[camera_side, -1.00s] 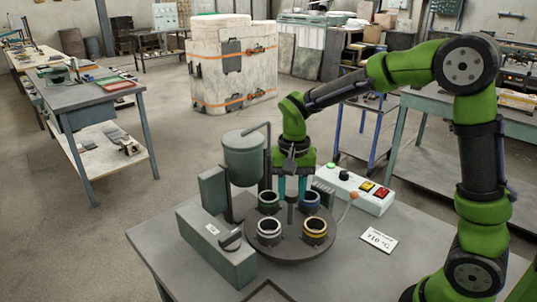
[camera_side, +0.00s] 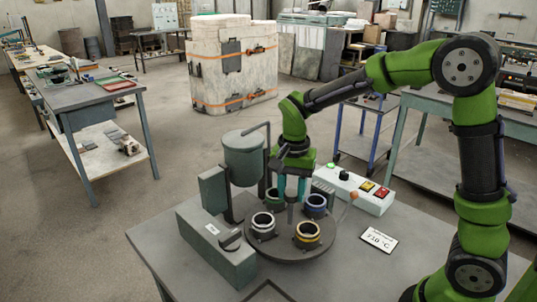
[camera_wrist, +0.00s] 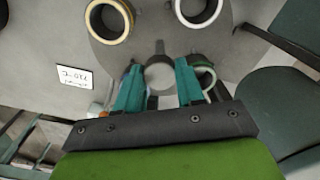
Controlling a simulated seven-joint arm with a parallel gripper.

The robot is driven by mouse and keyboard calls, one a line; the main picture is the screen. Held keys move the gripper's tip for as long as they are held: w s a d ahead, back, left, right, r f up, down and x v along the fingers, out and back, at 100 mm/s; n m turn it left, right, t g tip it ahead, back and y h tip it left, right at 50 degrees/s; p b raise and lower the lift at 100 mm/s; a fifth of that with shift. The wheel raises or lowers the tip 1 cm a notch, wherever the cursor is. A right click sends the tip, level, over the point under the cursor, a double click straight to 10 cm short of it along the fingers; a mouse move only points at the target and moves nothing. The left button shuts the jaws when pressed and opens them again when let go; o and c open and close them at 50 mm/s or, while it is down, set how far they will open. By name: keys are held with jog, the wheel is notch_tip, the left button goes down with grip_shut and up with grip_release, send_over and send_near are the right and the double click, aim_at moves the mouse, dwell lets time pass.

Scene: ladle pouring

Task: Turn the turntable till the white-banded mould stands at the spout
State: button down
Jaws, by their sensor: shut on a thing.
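The turntable (camera_side: 290,252) is a dark round disc carrying several ring-shaped moulds. The white-banded mould (camera_side: 263,222) is at its left front; in the wrist view it is at the top (camera_wrist: 198,8). The yellow-banded mould (camera_side: 307,235) is at front right, the blue one (camera_side: 316,206) at right rear, and the green one (camera_side: 273,198) at the rear, partly hidden.
A grey box with a dark knob (camera_side: 231,240) stands close at the turntable's left. A control box with coloured buttons (camera_side: 362,190) is behind right, and a white card (camera_side: 380,240) lies at right. The table front right is clear.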

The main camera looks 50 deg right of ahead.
jog(key=shift+r+m, duration=0.1)
jog(key=shift+m, duration=7.1)
jog(key=c, duration=0.7)
grip_release()
notch_tip(320, 180, up, 17)
